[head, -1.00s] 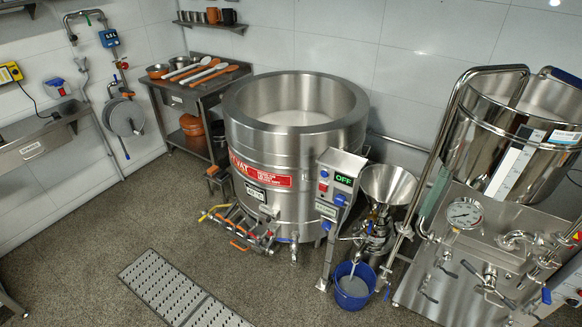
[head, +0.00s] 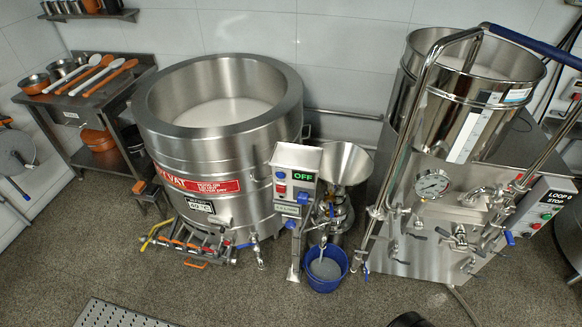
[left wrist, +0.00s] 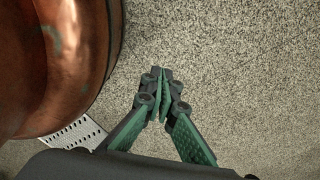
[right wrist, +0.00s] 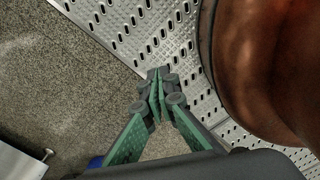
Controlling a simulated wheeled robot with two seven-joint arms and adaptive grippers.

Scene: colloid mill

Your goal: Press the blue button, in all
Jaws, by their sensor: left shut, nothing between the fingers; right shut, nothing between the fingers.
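The control box (head: 295,168) stands on a post in front of the steel vat and shows OFF in green on a dark display (head: 304,176). My left gripper (left wrist: 162,78) is shut and empty above the speckled floor in the left wrist view. My right gripper (right wrist: 159,78) is shut and empty in its wrist view. Neither gripper shows in the head view.
The vat (head: 218,150) holds white liquid. A steel funnel (head: 345,163) and a blue bucket (head: 325,270) stand right of the box. A machine with a gauge (head: 432,184) is farther right. A floor grate (head: 120,314) lies front left; the floor in front is mostly clear.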

